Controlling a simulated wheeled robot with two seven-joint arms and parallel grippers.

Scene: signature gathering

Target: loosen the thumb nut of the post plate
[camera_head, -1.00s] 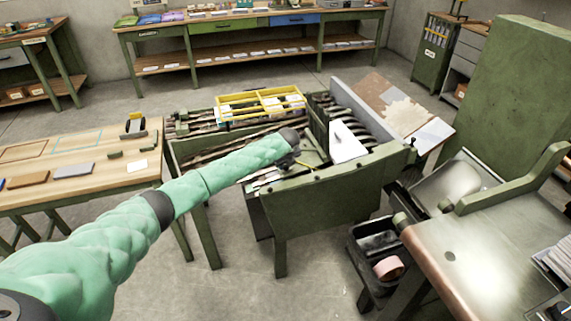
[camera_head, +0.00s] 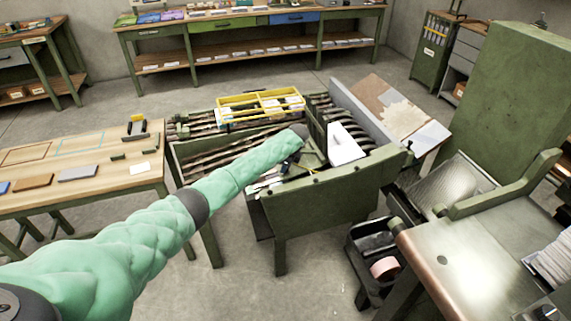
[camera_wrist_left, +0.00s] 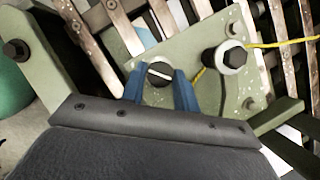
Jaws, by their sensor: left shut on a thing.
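The pale green post plate (camera_wrist_left: 200,50) lies tilted across the left wrist view, above slatted metal bars. The thumb nut (camera_wrist_left: 159,72), a dark round head with a light slot, sits on it. My left gripper (camera_wrist_left: 160,88) has its two blue fingers on either side of this nut, shut on it. In the head view my left arm reaches into the green machine, and the gripper (camera_head: 298,160) is mostly hidden under the wrist. My right gripper is not in view.
Beside the nut, a dark bolt with a pale collar (camera_wrist_left: 230,56) stands on the plate; a yellow cord (camera_wrist_left: 285,44) runs past it. In the head view, a yellow rack (camera_head: 262,103) stands behind my wrist and a white block (camera_head: 345,143) to its right. A wooden bench (camera_head: 110,178) is at left.

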